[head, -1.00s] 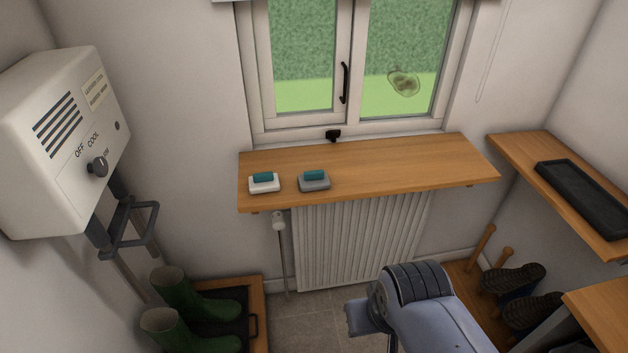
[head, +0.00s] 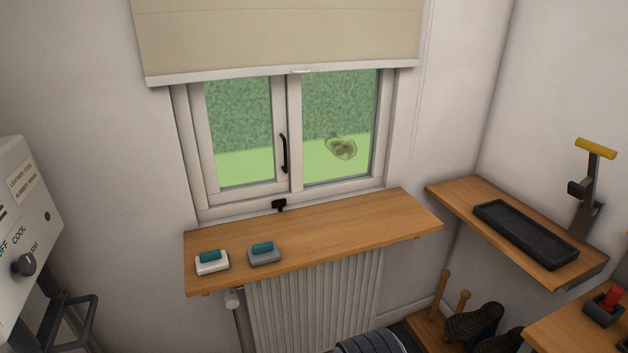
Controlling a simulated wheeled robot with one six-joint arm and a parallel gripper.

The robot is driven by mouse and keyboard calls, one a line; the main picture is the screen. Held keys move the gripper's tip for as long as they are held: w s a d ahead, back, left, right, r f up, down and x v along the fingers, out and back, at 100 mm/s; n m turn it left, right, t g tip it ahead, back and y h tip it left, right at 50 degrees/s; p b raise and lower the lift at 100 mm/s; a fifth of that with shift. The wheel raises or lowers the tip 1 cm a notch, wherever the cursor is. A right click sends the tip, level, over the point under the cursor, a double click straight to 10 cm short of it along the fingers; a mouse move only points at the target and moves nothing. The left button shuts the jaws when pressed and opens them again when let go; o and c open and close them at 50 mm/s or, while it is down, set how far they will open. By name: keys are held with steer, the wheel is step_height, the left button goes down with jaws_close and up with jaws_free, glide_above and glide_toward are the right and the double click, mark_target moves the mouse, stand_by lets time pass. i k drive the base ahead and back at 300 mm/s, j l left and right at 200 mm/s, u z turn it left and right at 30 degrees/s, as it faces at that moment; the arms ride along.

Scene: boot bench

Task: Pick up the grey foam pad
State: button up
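The grey foam pad (head: 265,257) lies on the wooden window shelf (head: 340,224), towards its left end. It has a teal block on top. A similar white pad (head: 212,267), also with a teal top, lies just left of it with a small gap between them. My gripper is not in view. Only a dark ribbed part of my arm shows at the bottom edge, below the shelf and to the right of the pad.
A radiator (head: 315,305) is under the shelf, and a closed window (head: 290,135) with a small black catch (head: 279,205) is behind. A side shelf (head: 450,195) holds a black tray (head: 524,234). A white control box (head: 25,220) is at left. The shelf's right part is clear.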

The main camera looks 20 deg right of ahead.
mark_target(260, 254)
steer(key=i+l+u, duration=0.25)
steer(key=i, duration=0.3)
steer(key=i+l+u, duration=0.3)
steer(key=i+l, duration=0.25)
